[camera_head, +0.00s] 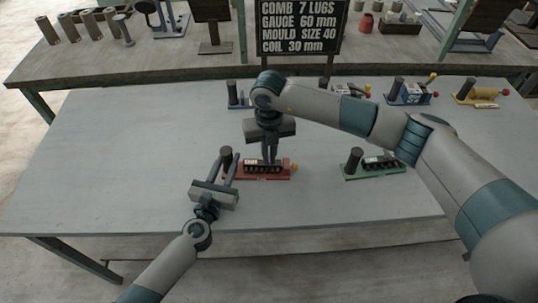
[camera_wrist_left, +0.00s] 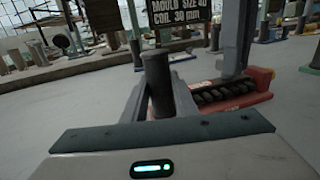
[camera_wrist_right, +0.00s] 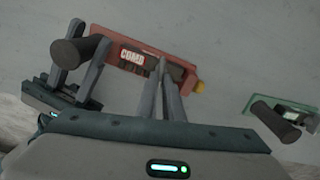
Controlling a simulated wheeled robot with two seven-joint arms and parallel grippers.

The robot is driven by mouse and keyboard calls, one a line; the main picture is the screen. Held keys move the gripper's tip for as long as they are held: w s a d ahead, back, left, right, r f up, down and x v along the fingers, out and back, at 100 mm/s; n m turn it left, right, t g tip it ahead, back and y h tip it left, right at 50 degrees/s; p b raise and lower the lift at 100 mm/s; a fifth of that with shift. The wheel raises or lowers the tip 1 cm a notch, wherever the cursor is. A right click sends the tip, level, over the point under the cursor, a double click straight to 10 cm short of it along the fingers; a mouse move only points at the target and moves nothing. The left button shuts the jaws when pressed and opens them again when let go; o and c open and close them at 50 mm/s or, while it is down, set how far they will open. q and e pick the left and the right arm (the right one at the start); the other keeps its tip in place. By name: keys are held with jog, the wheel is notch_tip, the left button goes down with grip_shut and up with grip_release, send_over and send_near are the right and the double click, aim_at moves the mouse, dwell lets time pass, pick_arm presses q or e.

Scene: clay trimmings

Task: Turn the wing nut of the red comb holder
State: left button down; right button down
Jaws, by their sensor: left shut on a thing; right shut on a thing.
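The red comb holder (camera_head: 283,176) lies on the grey table, with a row of dark lugs, a dark upright post (camera_head: 226,157) at its left end and a yellow-orange knob (camera_head: 294,167) at its right end. My left gripper (camera_wrist_left: 155,95) is shut on the dark post, one finger on each side. My right gripper (camera_head: 269,160) comes down from above, its fingers close together, shut on a small part at the middle of the holder. The fingertips hide that part, so I cannot make out the wing nut. The holder also shows in the right wrist view (camera_wrist_right: 112,37), with its COMB label.
A green comb holder (camera_head: 352,176) with a dark post stands to the right. Blue (camera_head: 407,101) and yellow (camera_head: 482,97) devices stand at the back right. A black sign (camera_head: 300,27) stands behind. The left part of the table is clear.

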jog(key=c, duration=1.9)
grip_release()
jog(key=shift+r, duration=0.15)
notch_tip(320, 180, up, 12)
pick_arm(q)
jog(key=c, duration=1.4)
grip_release()
jog(key=shift+o, duration=0.2)
jog(key=shift+s, duration=0.1)
